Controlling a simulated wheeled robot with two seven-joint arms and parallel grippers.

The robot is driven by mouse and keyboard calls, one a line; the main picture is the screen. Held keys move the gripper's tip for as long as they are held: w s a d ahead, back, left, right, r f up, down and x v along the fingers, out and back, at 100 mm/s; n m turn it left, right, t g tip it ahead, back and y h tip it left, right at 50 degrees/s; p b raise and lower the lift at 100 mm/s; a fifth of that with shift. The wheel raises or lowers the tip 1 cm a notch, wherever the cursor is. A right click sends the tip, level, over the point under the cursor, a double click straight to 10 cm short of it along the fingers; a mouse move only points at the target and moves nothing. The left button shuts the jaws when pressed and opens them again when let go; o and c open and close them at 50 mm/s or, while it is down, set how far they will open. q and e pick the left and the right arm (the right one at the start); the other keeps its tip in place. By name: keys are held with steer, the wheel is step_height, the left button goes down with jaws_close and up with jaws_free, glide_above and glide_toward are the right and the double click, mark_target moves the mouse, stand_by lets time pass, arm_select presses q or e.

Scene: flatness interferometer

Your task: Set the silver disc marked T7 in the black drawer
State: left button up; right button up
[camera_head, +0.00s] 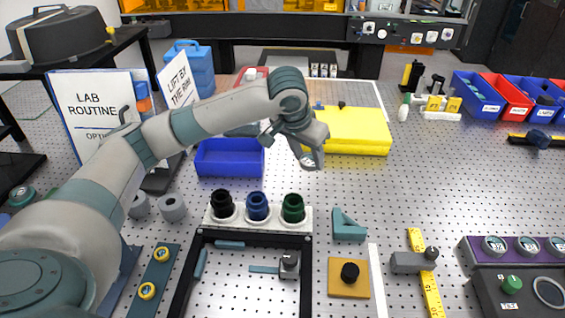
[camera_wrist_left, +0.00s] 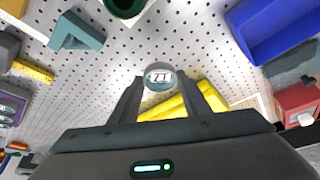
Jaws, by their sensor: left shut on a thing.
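My left gripper (camera_head: 311,162) is shut on the silver disc (camera_wrist_left: 159,77), held between its two fingertips. In the left wrist view the disc's pale face carries dark marking that looks like T7 turned around. In the head view the disc (camera_head: 308,160) shows only as a small bright patch at the fingertips, above the perforated table in front of the yellow case. A dark, open, drawer-like part (camera_head: 298,55) sits at the back below the black instrument, partly hidden behind my arm; I cannot tell surely that it is the black drawer. My right gripper is not in view.
A yellow case (camera_head: 345,132) and blue bin (camera_head: 228,160) stand close to the gripper. Three dark-capped jars in a white rack (camera_head: 282,222) and a black frame (camera_head: 305,280) are nearer. Colored bins (camera_head: 478,98) stand at right. The table's right-middle is mostly clear.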

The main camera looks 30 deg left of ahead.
arm_select(q)
steer(key=w+a+f, duration=0.1)
steer(key=a, duration=0.1)
steer(key=w+a+f+p, duration=0.1)
steer(key=a+f, duration=0.1)
steer(key=a, duration=0.1)
steer(key=w+a+f+p, duration=0.1)
steer(key=a+f, duration=0.1)
steer(key=a, duration=0.1)
steer(key=shift+w+f, duration=0.1)
steer(key=shift+w, duration=0.15)
steer(key=shift+s+f+p, duration=0.1)
steer(key=shift+f+p, duration=0.7)
steer(key=shift+f, duration=1.25)
steer(key=shift+f, duration=0.1)
steer(key=o, duration=1.1)
